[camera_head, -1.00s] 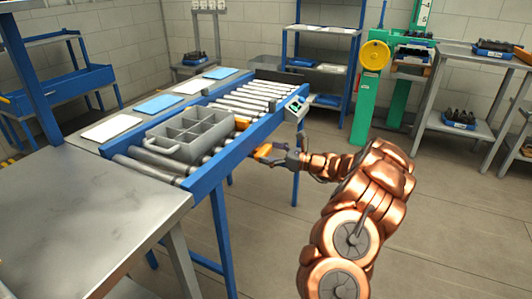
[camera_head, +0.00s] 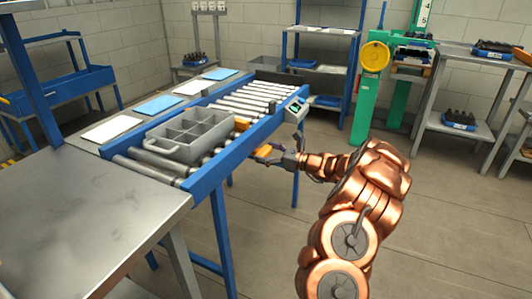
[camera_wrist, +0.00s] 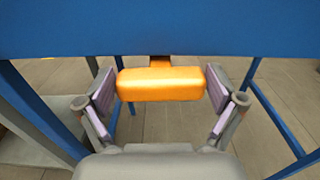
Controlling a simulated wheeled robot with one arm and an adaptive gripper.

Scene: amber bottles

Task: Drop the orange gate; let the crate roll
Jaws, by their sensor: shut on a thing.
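The grey crate (camera_head: 188,136), with several empty compartments, sits on the rollers at the near end of the blue-framed conveyor (camera_head: 208,180). The orange gate (camera_head: 242,123) shows as a small piece at the crate's far right corner. The rest of it is hidden by the crate and the side rail. Its orange handle (camera_head: 263,150) sticks out under the rail; it also fills the middle of the wrist view (camera_wrist: 161,84). My gripper (camera_head: 272,154) is shut on this handle, with one pad at each end of it in the wrist view (camera_wrist: 160,92).
Bare rollers (camera_head: 250,102) run beyond the gate. A small control box (camera_head: 295,109) sits on the right rail. Blue and white sheets (camera_head: 162,104) lie along the left side. A grey metal table (camera_head: 80,215) stands in front. A green post (camera_head: 366,100) stands behind my arm.

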